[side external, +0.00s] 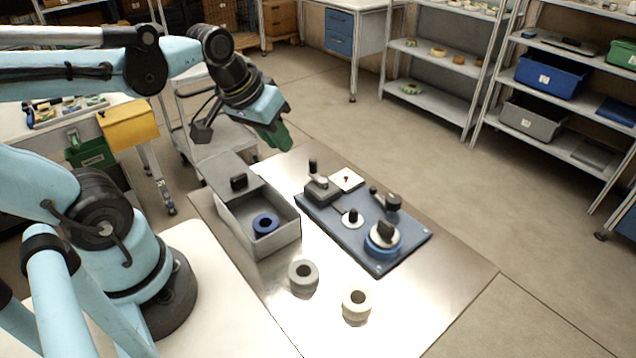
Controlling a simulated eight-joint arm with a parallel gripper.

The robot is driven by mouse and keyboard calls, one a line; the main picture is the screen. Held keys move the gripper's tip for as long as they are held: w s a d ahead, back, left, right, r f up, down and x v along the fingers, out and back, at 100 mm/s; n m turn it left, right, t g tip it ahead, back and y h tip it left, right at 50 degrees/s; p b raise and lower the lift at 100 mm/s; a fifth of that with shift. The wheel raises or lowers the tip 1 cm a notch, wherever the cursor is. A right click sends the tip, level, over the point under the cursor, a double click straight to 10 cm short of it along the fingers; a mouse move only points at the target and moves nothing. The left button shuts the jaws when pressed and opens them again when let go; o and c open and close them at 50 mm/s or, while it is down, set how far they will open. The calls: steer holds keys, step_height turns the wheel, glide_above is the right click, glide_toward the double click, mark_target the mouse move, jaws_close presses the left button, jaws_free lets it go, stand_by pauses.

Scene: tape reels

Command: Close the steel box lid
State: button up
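The steel box (279,240) is a grey open-topped box on the left of the steel table. Its flat grey lid (226,168), with a black knob (238,182), lies over the back part of the box and extends behind it. The front part is uncovered, and a dark blue reel (265,223) shows inside. My gripper (277,140) is in the air above and behind the box, to the right of the lid and apart from it. Its end looks green; its fingers are too small and turned away to tell whether they are open.
A blue fixture board (408,243) with a white-and-blue reel, knobs and a small white plate stands right of the box. A grey reel (303,276) and a cream reel (356,306) lie in front. The table's right front (450,285) is clear. Shelves stand behind.

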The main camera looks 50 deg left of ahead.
steer(key=a+n+g, duration=0.1)
steer(key=a+n, duration=0.1)
steer(key=a, duration=0.1)
steer(key=s+a+r+n+g+h, duration=0.1)
steer(key=a+n, duration=0.1)
steer(key=n, duration=0.1)
steer(key=a+n+g, duration=0.1)
steer(key=a+n, duration=0.1)
steer(key=a, duration=0.1)
steer(key=shift+s+a+r+n, duration=0.15)
steer(key=shift+a+n, duration=0.15)
steer(key=shift+a, duration=0.05)
jaws_close()
steer(key=s+a+r+n+g+h, duration=0.1)
steer(key=s+a+n+g+h, duration=0.15)
steer(key=a+n, duration=0.4)
steer(key=h, duration=0.1)
glide_above(232, 173)
steer(key=a, duration=0.2)
steer(key=shift+n, duration=0.25)
step_height(232, 173, down, 9)
steer(key=shift+a, duration=0.15)
steer(key=shift+d, duration=1.95)
steer(key=d, duration=1.2)
steer(key=shift+d, duration=0.1)
